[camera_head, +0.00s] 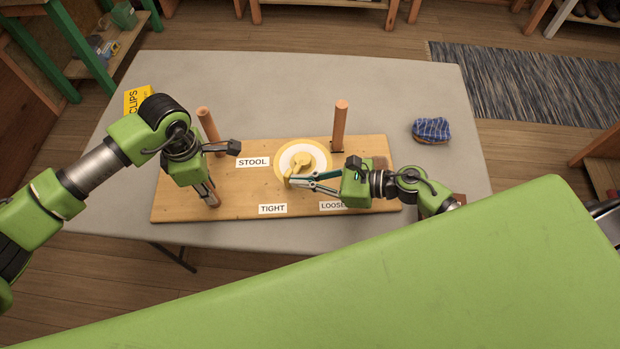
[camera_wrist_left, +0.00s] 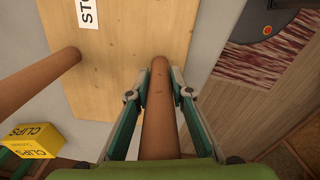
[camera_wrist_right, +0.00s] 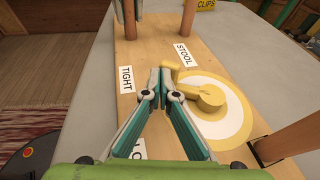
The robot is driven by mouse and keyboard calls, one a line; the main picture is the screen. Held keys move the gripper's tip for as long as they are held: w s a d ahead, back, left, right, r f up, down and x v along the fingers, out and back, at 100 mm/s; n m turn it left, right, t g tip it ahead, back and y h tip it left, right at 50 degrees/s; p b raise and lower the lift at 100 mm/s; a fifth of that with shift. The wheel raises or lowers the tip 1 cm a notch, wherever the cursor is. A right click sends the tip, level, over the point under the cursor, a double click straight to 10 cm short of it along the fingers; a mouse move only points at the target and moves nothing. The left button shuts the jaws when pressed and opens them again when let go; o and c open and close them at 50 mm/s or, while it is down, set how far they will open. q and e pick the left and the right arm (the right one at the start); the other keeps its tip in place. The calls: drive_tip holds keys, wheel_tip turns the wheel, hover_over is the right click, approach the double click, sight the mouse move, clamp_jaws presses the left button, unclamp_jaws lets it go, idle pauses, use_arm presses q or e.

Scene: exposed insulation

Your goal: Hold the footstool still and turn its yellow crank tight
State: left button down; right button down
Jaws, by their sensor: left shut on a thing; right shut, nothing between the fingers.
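The footstool (camera_head: 235,180) lies upside down on the table, its wooden board flat and its round legs pointing up. Its labels read STOOL, TIGHT and LOOSE. The yellow crank (camera_head: 302,163) sits on a white and yellow disc; it also shows in the right wrist view (camera_wrist_right: 208,97). My left gripper (camera_wrist_left: 160,85) is shut on the near left leg (camera_wrist_left: 158,120) of the stool. My right gripper (camera_head: 290,180) is shut and empty, its fingertips beside the crank's handle; in the right wrist view, whether they touch it is hard to tell.
A yellow CLIPS box (camera_head: 137,99) lies at the table's left. A blue checked cloth-like item (camera_head: 430,130) lies on the right of the table (camera_head: 390,85). Other legs, at far left (camera_head: 208,125) and far right (camera_head: 339,125), stand up near the crank.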

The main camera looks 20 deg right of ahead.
use_arm(q)
drive_tip(key=shift+s+a+f, duration=0.1)
drive_tip(key=shift+s+f, duration=0.1)
drive_tip(key=shift+f, duration=0.1)
use_arm(e)
drive_tip(key=shift+w+a, duration=0.3)
drive_tip(key=shift+a, duration=0.45)
drive_tip(key=s, duration=0.1)
drive_tip(key=s+d, duration=0.2)
drive_tip(key=shift+s+d+f, duration=0.1)
drive_tip(key=shift+s+d, duration=0.15)
drive_tip(key=shift+s, duration=0.15)
drive_tip(key=s+d+r, duration=0.1)
drive_tip(key=s, duration=0.1)
drive_tip(key=s+d, duration=0.2)
drive_tip(key=s+d+r, duration=0.1)
drive_tip(key=s, duration=0.1)
drive_tip(key=shift+s+d+r, duration=0.25)
drive_tip(key=shift+d+r, duration=0.05)
drive_tip(key=shift+r, duration=0.05)
drive_tip(key=shift+s+d+r, duration=0.25)
drive_tip(key=shift+s+d, duration=0.1)
drive_tip(key=shift+s, duration=0.15)
use_arm(q)
drive_tip(key=c, duration=1.7)
unclamp_jaws()
drive_tip(key=shift+w+r, duration=0.15)
